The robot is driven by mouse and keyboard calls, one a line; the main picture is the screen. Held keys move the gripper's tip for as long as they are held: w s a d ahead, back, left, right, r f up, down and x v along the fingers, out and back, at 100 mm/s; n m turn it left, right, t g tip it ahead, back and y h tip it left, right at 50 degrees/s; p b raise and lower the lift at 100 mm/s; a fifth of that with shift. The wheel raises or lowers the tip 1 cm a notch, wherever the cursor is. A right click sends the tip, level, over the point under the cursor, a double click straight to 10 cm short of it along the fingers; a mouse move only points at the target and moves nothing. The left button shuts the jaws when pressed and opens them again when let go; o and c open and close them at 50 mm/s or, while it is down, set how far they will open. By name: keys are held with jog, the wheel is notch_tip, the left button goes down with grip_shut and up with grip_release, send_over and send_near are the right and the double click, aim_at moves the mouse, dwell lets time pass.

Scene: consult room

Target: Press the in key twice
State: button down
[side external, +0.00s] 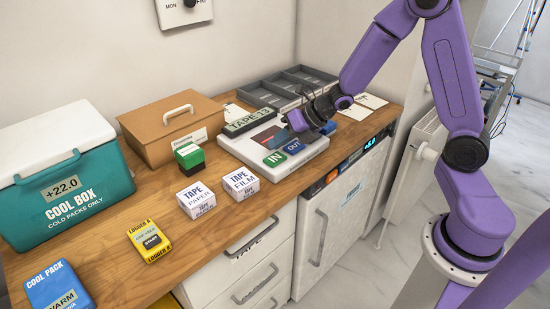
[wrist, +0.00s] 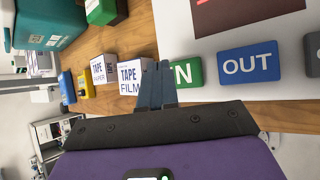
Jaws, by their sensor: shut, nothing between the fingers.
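The green IN key (side external: 274,158) is at the near left of a pale desk device (side external: 239,151), beside the blue OUT key (side external: 294,147). In the wrist view the IN key (wrist: 188,72) is partly covered by my fingers, so only its N shows. The OUT key (wrist: 250,63) is in full view to its right. My gripper (wrist: 155,66) is shut and empty, its fingertips over the left part of the IN key's area. I cannot tell whether they touch it. In the side view my purple hand is above the device, and its fingertips are not clear.
White TAPE PAPER (side external: 196,200) and TAPE FILM (side external: 240,187) boxes and a green-topped block (side external: 189,158) stand left of the device. A grey TAPE 13 block (side external: 250,123) is behind it. A grey tray (side external: 262,96) lies farther back. A teal cool box (side external: 68,190) is far left.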

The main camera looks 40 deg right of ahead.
aim_at(269, 157)
jog(key=shift+f, duration=0.65)
dwell(1.7)
jog(key=shift+f, duration=0.4)
jog(key=shift+f, duration=0.5)
dwell(0.9)
jog(key=shift+r, duration=0.95)
jog(key=shift+r, duration=2.5)
